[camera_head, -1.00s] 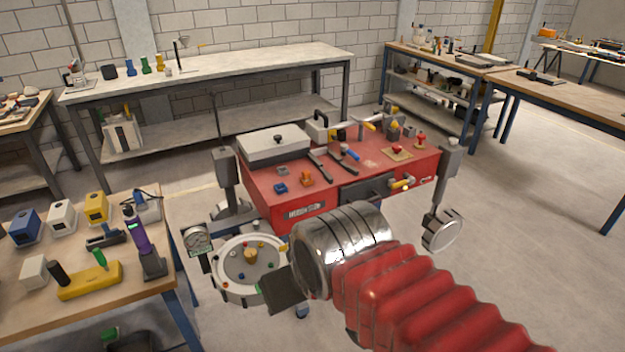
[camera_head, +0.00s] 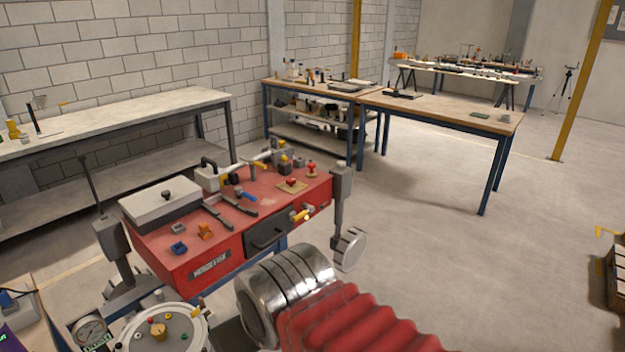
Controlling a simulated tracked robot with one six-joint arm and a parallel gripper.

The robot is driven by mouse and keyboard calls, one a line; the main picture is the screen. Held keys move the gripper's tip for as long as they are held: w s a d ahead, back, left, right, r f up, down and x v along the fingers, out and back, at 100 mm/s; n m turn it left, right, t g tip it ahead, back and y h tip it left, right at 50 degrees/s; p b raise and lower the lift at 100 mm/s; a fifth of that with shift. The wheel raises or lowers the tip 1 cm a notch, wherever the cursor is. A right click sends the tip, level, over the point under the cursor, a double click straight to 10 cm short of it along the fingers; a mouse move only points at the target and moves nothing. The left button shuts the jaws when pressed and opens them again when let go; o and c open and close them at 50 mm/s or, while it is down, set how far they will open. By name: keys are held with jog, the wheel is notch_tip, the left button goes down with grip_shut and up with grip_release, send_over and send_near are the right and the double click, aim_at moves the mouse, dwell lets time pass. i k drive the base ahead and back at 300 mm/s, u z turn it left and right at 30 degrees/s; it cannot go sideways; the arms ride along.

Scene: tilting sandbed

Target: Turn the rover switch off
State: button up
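I cannot pick out for certain which control is the rover switch. A red box (camera_head: 180,262) with a dark handle on its front stands at centre left. A yellow lever-like part (camera_head: 299,216) is at its front right edge, and a red knob (camera_head: 291,182) on a tan plate is on its top. A round pale panel with several coloured knobs (camera_head: 170,330) is at the bottom left. My gripper's arm end, a ribbed metal cylinder (camera_head: 285,290) with a red bellows, is in front of the red box at lower centre. The fingers are not clearly visible.
A dial gauge (camera_head: 89,331) is beside the round panel. A grey-topped bench (camera_head: 120,118) runs along the left wall. A wooden table (camera_head: 440,110) stands at the back right. The floor (camera_head: 440,260) at right is clear, except for a dark object (camera_head: 615,275) at the right edge.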

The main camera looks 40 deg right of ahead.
aim_at(290, 181)
jog(key=z, duration=2.55)
jog(key=i, duration=1.75)
